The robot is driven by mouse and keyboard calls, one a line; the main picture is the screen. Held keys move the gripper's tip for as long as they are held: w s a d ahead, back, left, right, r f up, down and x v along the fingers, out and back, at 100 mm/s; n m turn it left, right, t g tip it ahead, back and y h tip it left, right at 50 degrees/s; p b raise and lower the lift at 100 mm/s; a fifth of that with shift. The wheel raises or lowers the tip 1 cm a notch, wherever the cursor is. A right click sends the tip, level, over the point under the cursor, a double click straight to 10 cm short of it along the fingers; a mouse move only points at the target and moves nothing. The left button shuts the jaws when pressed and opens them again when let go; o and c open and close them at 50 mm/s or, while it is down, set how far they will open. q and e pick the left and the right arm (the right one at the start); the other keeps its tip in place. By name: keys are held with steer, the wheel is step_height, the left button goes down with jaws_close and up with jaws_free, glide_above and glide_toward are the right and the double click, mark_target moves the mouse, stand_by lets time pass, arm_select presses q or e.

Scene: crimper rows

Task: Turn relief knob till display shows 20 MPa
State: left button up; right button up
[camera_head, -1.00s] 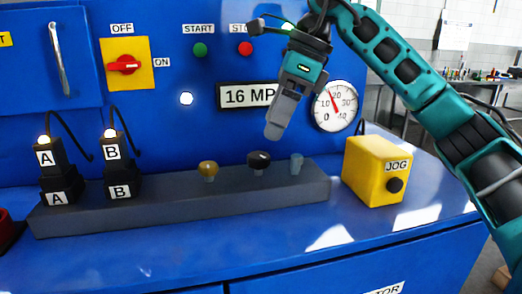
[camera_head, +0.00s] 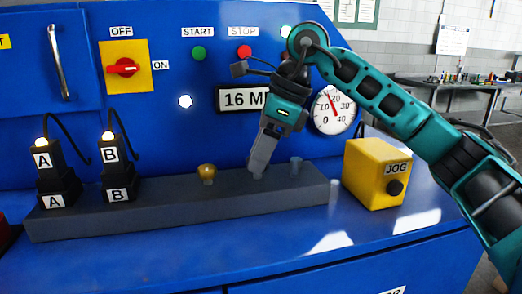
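My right gripper (camera_head: 256,168) points down over the middle knob position on the dark grey block (camera_head: 130,210). Its fingers cover the black knob there; only a small pale stem shows below the tips. I cannot tell whether the fingers are closed on it. A brass knob (camera_head: 207,173) stands to the left and a grey-blue knob (camera_head: 295,166) to the right, both apart from the gripper. The display (camera_head: 233,99) reads 16, its unit partly hidden by the gripper. The round gauge (camera_head: 333,110) hangs to the right. My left gripper is out of view.
A yellow JOG box (camera_head: 372,172) stands right of the block. Two black connectors, A (camera_head: 52,170) and B (camera_head: 115,168), stand at the block's left end with cables. A red switch (camera_head: 123,67) is on the panel. The blue top in front of the block is clear.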

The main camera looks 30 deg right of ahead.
steer(key=c, duration=0.6)
steer(key=shift+m, duration=0.3)
steer(key=m+t, duration=0.1)
steer(key=m, duration=0.1)
steer(key=m+h, duration=0.1)
steer(key=m, duration=0.1)
steer(key=shift+s+a+m+t, duration=0.1)
steer(key=shift+m+t, duration=0.3)
steer(key=shift+m+h, duration=0.5)
steer(key=shift+m, duration=0.5)
steer(key=o, duration=1.1)
steer(key=shift+c, duration=0.2)
